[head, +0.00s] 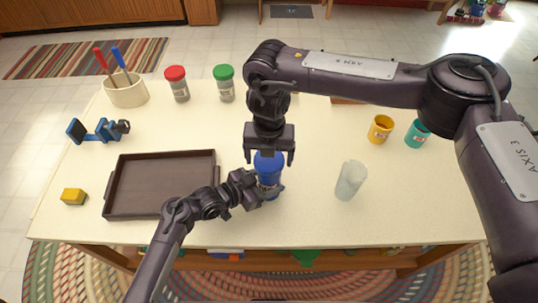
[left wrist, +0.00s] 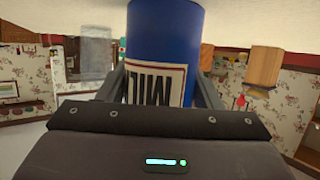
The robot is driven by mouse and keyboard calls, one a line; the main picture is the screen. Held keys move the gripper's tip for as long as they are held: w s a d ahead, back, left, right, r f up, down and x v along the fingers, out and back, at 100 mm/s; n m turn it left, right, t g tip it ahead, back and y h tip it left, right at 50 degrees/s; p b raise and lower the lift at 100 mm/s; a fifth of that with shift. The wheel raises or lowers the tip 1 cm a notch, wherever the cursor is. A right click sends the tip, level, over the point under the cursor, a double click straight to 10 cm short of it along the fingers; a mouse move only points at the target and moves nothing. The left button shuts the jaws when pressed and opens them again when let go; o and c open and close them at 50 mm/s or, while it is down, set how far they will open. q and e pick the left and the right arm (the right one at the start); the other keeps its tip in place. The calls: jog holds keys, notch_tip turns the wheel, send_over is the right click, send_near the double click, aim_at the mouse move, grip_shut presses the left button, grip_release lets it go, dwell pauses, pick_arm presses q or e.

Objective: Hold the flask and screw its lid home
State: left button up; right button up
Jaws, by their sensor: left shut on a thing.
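The blue flask (head: 268,184) stands upright near the front middle of the table, with a pale label on its side. Its blue top (head: 267,160), which looks like the lid, sits directly below my right gripper (head: 270,160). The right fingers are spread wider than this top, one on each side; contact does not show. My left gripper (head: 268,194) comes in low from the left and is shut on the flask body. In the left wrist view the flask (left wrist: 165,45) stands between the left fingers, its label upside down. The join of lid and flask is hard to make out.
A dark tray (head: 112,207) lies left of the flask, close to my left arm. A translucent cup (head: 350,180) stands to the right. Jars with red (head: 177,84) and green (head: 225,84) lids, a yellow mug (head: 380,129) and a teal mug (head: 417,134) stand farther back.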

jog(key=shift+o, duration=0.3)
jog(key=n, duration=1.2)
jog(key=shift+n, duration=0.4)
jog(key=c, duration=0.8)
jog(key=m, duration=0.6)
jog(key=shift+m, duration=0.3)
jog(key=m, duration=0.6)
jog(key=o, duration=0.8)
